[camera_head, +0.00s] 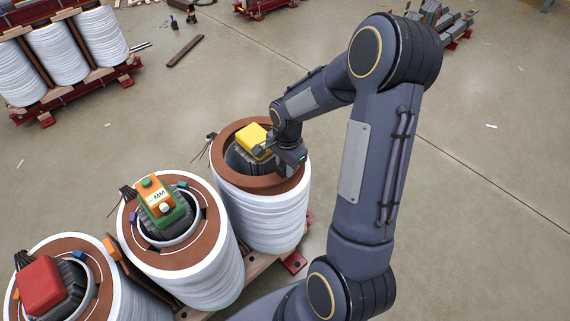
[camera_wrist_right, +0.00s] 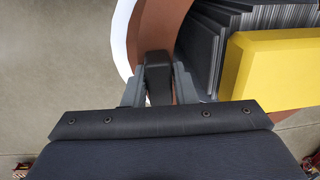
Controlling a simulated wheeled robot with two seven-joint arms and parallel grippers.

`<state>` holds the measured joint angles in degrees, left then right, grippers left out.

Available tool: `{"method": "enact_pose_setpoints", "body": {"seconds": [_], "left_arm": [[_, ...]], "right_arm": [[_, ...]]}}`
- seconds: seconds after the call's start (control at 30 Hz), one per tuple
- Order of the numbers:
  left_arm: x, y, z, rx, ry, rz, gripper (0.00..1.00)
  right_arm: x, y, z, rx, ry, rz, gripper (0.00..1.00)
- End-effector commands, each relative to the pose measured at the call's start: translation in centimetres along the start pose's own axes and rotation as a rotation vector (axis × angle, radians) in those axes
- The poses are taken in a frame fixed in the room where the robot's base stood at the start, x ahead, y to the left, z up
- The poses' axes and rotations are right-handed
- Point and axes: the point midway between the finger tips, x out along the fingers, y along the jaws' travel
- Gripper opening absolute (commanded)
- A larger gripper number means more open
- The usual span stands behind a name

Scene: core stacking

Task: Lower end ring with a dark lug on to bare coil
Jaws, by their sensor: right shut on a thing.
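The brown end ring (camera_head: 222,168) is at the top of the rightmost white coil (camera_head: 268,228), around its grey laminated core (camera_head: 240,163). The ring looks roughly level; I cannot tell whether it touches the coil or hangs just above it. My right gripper (camera_head: 290,158) is at the ring's right side, shut on the dark lug (camera_wrist_right: 158,80), which stands between the fingers in the right wrist view. The ring (camera_wrist_right: 160,25) and the white coil edge (camera_wrist_right: 122,30) also show there. My left gripper is not in view.
A yellow block (camera_head: 251,139) sits on the core, close beside my gripper. The middle coil (camera_head: 200,265) has a brown top and a green-orange box (camera_head: 160,201). The left coil carries a red block (camera_head: 40,284). More coils (camera_head: 60,52) stand back left. Floor to the right is mostly clear.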

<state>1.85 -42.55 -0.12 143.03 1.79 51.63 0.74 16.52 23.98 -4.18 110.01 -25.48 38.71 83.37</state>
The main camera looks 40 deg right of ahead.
Motion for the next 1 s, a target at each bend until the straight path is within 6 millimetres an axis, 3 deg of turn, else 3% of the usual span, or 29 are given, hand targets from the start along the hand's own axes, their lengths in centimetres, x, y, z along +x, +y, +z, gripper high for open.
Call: {"method": "enact_pose_setpoints", "body": {"seconds": [0.83,0.87,1.0], "left_arm": [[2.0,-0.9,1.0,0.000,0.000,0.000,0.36],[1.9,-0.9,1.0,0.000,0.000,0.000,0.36],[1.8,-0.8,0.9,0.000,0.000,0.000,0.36]], "right_arm": [[2.7,0.1,0.0,-0.001,0.000,-0.001,0.00],[2.6,0.1,0.0,-0.001,0.000,-0.001,0.26],[2.5,0.1,0.0,-0.001,0.000,-0.001,0.44]]}}
